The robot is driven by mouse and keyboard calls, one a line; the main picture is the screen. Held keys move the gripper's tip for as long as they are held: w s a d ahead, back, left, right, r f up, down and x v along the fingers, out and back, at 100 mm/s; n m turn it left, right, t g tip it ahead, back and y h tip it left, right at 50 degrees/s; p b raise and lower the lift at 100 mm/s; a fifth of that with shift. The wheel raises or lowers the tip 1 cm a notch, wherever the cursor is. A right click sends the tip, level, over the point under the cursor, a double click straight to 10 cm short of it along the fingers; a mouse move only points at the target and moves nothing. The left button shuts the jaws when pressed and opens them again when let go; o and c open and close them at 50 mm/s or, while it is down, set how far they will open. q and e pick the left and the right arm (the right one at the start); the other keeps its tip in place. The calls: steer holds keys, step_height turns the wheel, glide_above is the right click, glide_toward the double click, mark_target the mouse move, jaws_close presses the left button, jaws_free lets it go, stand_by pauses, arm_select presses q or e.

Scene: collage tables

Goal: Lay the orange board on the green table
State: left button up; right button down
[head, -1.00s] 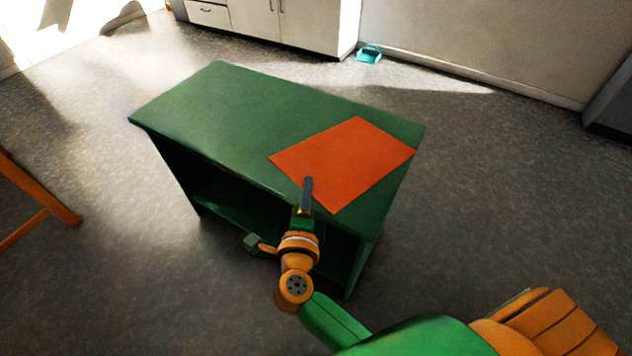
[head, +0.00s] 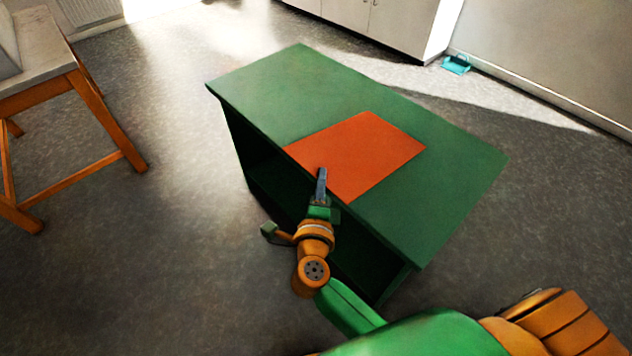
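The orange board (head: 360,150) appears flat over the middle of the green table (head: 280,92), with green tabletop showing to its left, behind it and to its right. Its near edge runs about along the table's front edge. I cannot tell whether it rests on the top or hovers just above it. My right gripper (head: 321,185) is at the board's near edge, one dark finger showing over the board. It appears shut on that edge; the other finger is hidden. My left gripper is not in view.
An orange wooden-legged table (head: 108,118) with a grey top stands at the left. White cabinets (head: 385,20) line the back, and a teal dustpan (head: 456,64) lies on the floor near the wall. The table has an open front.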

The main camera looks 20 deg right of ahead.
steer(key=shift+w+d+f+b, duration=0.25)
steer(key=shift+d+f+b, duration=0.3)
steer(key=shift+f+b, duration=0.15)
steer(key=shift+w+d+f+b, duration=0.2)
steer(key=shift+d+f+b, duration=0.4)
steer(key=shift+f, duration=0.2)
steer(key=shift+w+d+f+b, duration=0.2)
steer(key=shift+d+f+b, duration=0.25)
steer(key=shift+f, duration=0.3)
steer(key=shift+w+d+f+b, duration=0.15)
steer(key=shift+d+f+b, duration=0.15)
steer(key=shift+f+b, duration=0.3)
steer(key=shift+w+d+f+b, duration=0.2)
steer(key=shift+d+f+b, duration=0.2)
steer(key=shift+f, duration=0.45)
steer(key=shift+c, duration=0.8)
jaws_free()
steer(key=shift+f, duration=0.1)
steer(key=shift+s+f+b, duration=0.15)
steer(key=shift+f+b, duration=1.05)
steer(key=shift+f, duration=0.3)
steer(key=shift+a, duration=0.1)
